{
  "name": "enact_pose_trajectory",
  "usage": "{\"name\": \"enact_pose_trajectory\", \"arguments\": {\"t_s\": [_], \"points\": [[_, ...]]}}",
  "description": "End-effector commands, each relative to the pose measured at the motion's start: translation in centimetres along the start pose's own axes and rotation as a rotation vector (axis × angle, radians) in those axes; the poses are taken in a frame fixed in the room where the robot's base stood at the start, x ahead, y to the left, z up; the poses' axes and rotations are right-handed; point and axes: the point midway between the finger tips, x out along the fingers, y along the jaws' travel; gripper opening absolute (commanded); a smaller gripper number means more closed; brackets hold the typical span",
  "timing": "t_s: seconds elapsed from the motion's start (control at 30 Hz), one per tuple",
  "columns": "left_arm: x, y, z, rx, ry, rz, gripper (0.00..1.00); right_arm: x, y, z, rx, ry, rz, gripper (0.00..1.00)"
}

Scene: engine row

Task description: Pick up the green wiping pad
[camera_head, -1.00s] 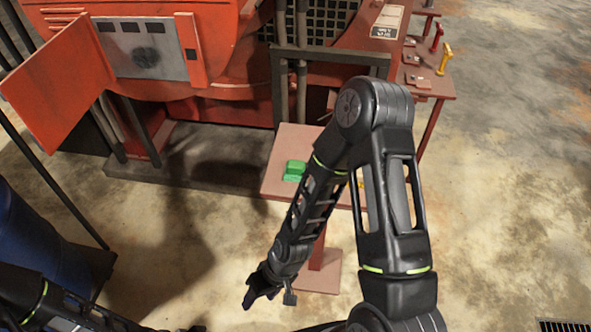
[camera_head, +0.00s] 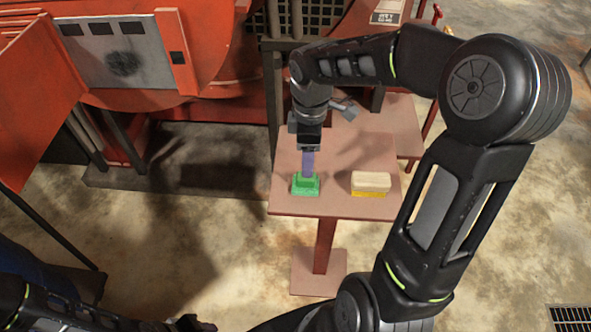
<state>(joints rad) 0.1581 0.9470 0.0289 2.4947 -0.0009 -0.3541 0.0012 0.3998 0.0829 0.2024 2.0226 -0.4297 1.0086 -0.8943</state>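The green wiping pad (camera_head: 306,186) lies on the small reddish-brown table (camera_head: 335,208), near its front left. It has a raised, narrower top. My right gripper (camera_head: 308,172) points down directly above it, with a bluish finger part reaching the pad's top. The fingers line up in this view, so I cannot tell whether they are apart, or whether they touch the pad. My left gripper (camera_head: 190,322) shows only partly at the bottom edge, low and away from the table; its opening is unclear.
A cream and yellow block (camera_head: 371,184) sits on the same table, right of the pad. The red engine (camera_head: 215,50) with its open door panel (camera_head: 35,110) stands behind. Another small table (camera_head: 398,115) adjoins at the back right. Open floor lies in front.

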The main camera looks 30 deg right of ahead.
Motion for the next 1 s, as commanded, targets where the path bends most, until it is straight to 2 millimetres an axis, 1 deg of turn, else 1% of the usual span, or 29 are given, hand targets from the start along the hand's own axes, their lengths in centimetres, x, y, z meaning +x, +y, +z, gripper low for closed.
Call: {"name": "enact_pose_trajectory", "arguments": {"t_s": [0.27,0.37,0.5,0.57,0.87,1.0], "points": [[0.0,0.0,0.1,0.000,-0.001,0.000,0.34,0.1,0.0,0.0,0.000,-0.001,-0.001,0.56],[-0.1,0.0,0.1,0.000,-0.001,0.000,0.34,0.6,-0.1,0.0,0.000,-0.001,-0.003,0.56],[-0.1,0.0,0.1,0.000,-0.001,-0.001,0.34,2.1,-0.1,0.0,0.002,-0.001,-0.004,0.56],[-0.1,0.0,0.1,-0.001,-0.001,-0.001,0.34,2.5,-0.1,0.0,0.002,0.000,-0.003,0.56],[-0.1,0.0,0.1,-0.001,-0.001,-0.001,0.34,2.7,0.0,-0.1,0.001,0.000,-0.001,0.56],[-0.4,0.1,0.1,-0.001,-0.002,-0.001,0.34,3.6,-0.1,-0.2,0.000,-0.001,-0.004,0.56]]}}
